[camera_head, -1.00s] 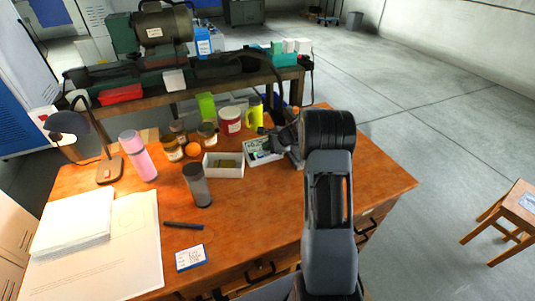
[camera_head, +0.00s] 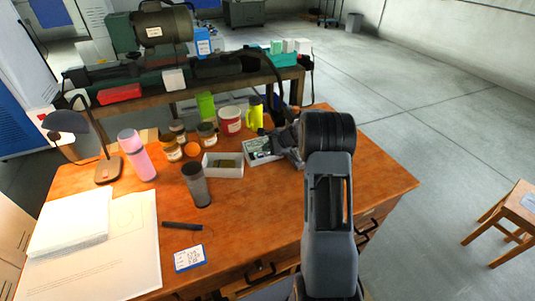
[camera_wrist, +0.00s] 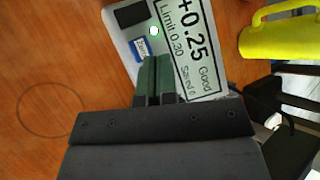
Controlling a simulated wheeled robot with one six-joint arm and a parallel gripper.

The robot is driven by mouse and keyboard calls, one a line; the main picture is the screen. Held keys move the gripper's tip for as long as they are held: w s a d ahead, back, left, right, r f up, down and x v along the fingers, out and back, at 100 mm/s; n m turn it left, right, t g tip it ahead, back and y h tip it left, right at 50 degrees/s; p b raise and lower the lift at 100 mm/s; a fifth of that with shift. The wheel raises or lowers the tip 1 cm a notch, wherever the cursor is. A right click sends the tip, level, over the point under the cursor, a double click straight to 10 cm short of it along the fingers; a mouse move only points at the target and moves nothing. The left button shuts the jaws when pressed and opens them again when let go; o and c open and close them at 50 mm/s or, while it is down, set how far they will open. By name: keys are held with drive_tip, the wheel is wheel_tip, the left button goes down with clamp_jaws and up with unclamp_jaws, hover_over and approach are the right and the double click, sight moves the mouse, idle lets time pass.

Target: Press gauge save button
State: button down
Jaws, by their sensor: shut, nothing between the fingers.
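The gauge (camera_head: 258,147) is a pale box with a display, lying on the wooden desk. In the wrist view the gauge display (camera_wrist: 190,45) reads "+0.25", "Limit 0.30", "Good" and "Saved" with a small figure. A blue labelled patch (camera_wrist: 139,49), its text too small to be sure of, and a lit round green-white spot (camera_wrist: 154,31) are on its face. My gripper (camera_wrist: 156,62) is shut and empty, its green fingertips over the gauge just below and right of the blue patch. Whether they touch the gauge, I cannot tell. In the head view my arm partly hides the gauge's right side.
A white open tray (camera_head: 222,171) stands left of the gauge, with a dark grey cylinder (camera_head: 196,186) near it. A yellow-green mug (camera_head: 255,113) stands behind the gauge and shows in the wrist view (camera_wrist: 285,35). The desk's right part is clear.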

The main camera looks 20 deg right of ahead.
drive_tip(key=shift+f, duration=0.25)
drive_tip(key=shift+r, duration=0.2)
idle(0.4)
drive_tip(key=shift+r+p, duration=0.3)
drive_tip(key=shift+r, duration=0.3)
drive_tip(key=shift+r+p, duration=1.7)
drive_tip(key=shift+r, duration=0.85)
